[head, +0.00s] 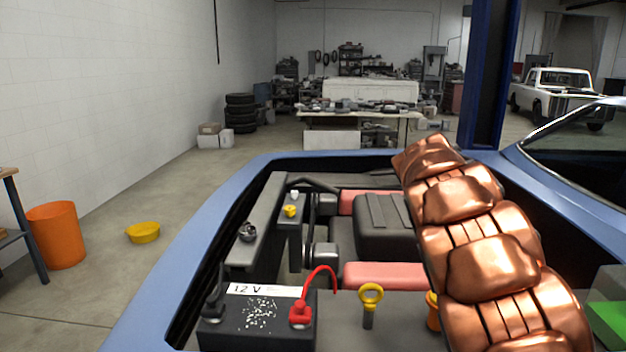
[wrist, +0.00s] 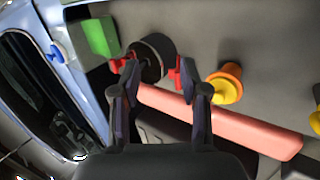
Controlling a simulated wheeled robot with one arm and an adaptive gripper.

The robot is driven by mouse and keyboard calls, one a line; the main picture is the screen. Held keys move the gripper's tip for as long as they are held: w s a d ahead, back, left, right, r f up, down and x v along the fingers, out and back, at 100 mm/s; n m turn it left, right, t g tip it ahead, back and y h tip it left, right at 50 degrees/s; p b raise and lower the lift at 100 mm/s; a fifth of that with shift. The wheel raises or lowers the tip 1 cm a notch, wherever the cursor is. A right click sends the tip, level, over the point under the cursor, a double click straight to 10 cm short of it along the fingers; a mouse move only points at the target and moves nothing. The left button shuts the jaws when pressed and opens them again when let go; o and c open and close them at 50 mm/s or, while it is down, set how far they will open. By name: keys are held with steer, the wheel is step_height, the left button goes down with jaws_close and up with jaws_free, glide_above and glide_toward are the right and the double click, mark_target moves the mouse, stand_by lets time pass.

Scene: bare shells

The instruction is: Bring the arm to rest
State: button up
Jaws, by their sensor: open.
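My gripper (wrist: 153,68) shows in the wrist view, its two dark fingers with red tips spread apart. A black round cylinder (wrist: 158,48) lies between and just beyond the fingertips; I cannot tell whether they touch it. My copper-coloured arm (head: 490,255) reaches over the right side of the open engine bay in the head view. It hides my gripper there.
In the engine bay are a 12 V battery (head: 258,322), a yellow ring dipstick (head: 370,297), and an orange cap (wrist: 226,84). A green block (wrist: 100,37) is near the car's blue body edge (head: 190,235). Left floor holds an orange bin (head: 55,235) and yellow bowl (head: 143,233).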

steer(key=s+a+f+y+p, duration=0.1)
steer(key=s+a, duration=0.4)
steer(key=s, duration=0.6)
steer(key=s+a+f+n+y+p, duration=0.1)
steer(key=s+a+f+y, duration=0.2)
steer(key=s, duration=0.9)
steer(key=s+a+f+y+p, duration=0.1)
steer(key=s+a+f+y, duration=0.1)
steer(key=s+a, duration=0.7)
steer(key=s, duration=0.3)
steer(key=shift+a+f+n+y+p, duration=0.25)
steer(key=shift+f+n+y+p, duration=0.05)
steer(key=shift+n+y, duration=0.1)
